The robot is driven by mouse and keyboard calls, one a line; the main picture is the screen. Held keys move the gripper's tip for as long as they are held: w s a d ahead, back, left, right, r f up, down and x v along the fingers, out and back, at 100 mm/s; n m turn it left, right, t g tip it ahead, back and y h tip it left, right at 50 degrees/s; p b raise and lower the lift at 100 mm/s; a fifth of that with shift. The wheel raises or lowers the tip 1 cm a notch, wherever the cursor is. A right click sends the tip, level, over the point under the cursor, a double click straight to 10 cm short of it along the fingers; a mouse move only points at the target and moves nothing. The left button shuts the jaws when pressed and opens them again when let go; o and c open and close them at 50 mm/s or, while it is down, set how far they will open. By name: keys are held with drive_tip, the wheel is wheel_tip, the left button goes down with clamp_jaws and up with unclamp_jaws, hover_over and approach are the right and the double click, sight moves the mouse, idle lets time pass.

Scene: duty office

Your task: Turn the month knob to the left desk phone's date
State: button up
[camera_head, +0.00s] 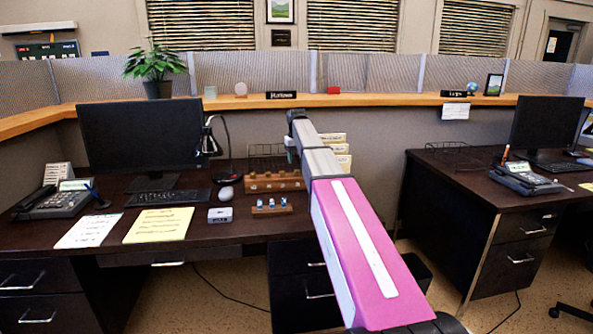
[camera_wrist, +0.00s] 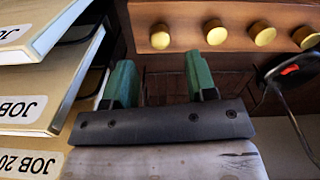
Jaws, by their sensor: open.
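The left desk phone (camera_head: 62,200) sits at the left end of the left desk. Its small lit screen is too small to read. A wooden block with several brass knobs (camera_head: 275,182) stands near the back right of that desk. In the wrist view its brass knobs (camera_wrist: 215,32) run in a row along the top. I cannot tell which one is the month knob. My gripper (camera_wrist: 158,72) is open, with green fingers apart and nothing between them, short of the knobs and not touching them. In the head view my pink arm reaches toward the desk's back and partly hides the gripper.
Job folders (camera_wrist: 62,70) are stacked close to my gripper on the left in the wrist view. A wire rack (camera_head: 266,152) stands behind the knob block, and a smaller wooden block (camera_head: 272,207) in front. A black lamp (camera_head: 209,140) and monitor (camera_head: 142,134) stand left.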

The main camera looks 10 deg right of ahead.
sight(297, 170)
drive_tip(key=shift+f, duration=2.7)
drive_tip(key=shift+c, duration=0.3)
drive_tip(key=c, duration=0.9)
